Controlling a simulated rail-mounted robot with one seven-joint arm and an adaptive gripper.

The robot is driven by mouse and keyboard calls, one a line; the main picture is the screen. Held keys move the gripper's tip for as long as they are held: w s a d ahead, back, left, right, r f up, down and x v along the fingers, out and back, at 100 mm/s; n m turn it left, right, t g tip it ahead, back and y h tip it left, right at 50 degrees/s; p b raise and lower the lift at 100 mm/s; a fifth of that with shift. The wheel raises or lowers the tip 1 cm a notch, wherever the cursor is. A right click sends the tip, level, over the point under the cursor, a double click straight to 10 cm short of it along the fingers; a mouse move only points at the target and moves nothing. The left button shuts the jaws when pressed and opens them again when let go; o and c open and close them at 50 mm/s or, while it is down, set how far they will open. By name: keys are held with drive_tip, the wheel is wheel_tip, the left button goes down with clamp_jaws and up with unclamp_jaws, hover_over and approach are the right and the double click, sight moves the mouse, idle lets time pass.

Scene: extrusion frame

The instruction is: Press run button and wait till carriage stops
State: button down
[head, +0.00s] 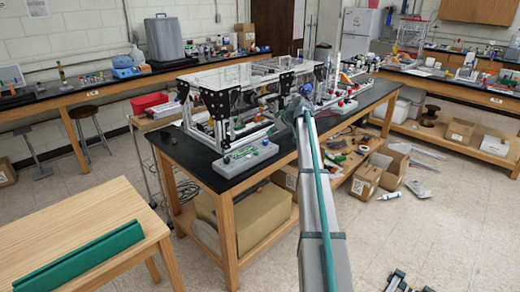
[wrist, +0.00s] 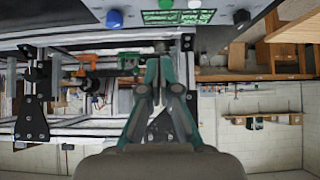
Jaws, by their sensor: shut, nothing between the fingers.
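A pale grey control box (head: 246,158) sits on the black bench top near its front edge, in front of the extrusion frame (head: 228,122). The label is not readable. My gripper (wrist: 166,60) is shut and empty, its tips apart from the buttons in the picture. In the head view my arm largely hides it. I cannot tell which part of the frame is the carriage.
The extrusion frame with black brackets and clear panels fills the middle of the bench. A wooden table (head: 80,220) with a green strip (head: 80,255) stands at front left. Cardboard boxes (head: 366,180) lie under and beside the bench. Floor at the lower right is mostly open.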

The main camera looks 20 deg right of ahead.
drive_tip(key=shift+w, duration=0.1)
drive_tip(key=p, duration=0.4)
hover_over(260, 155)
wheel_tip(260, 155, down, 6)
drive_tip(key=shift+d+f, duration=0.1)
drive_tip(key=shift+f, duration=0.05)
wheel_tip(260, 155, down, 3)
drive_tip(key=shift+r+p, duration=0.2)
drive_tip(key=shift+p, duration=0.1)
drive_tip(key=shift+f+p, duration=0.35)
drive_tip(key=shift+f, duration=0.7)
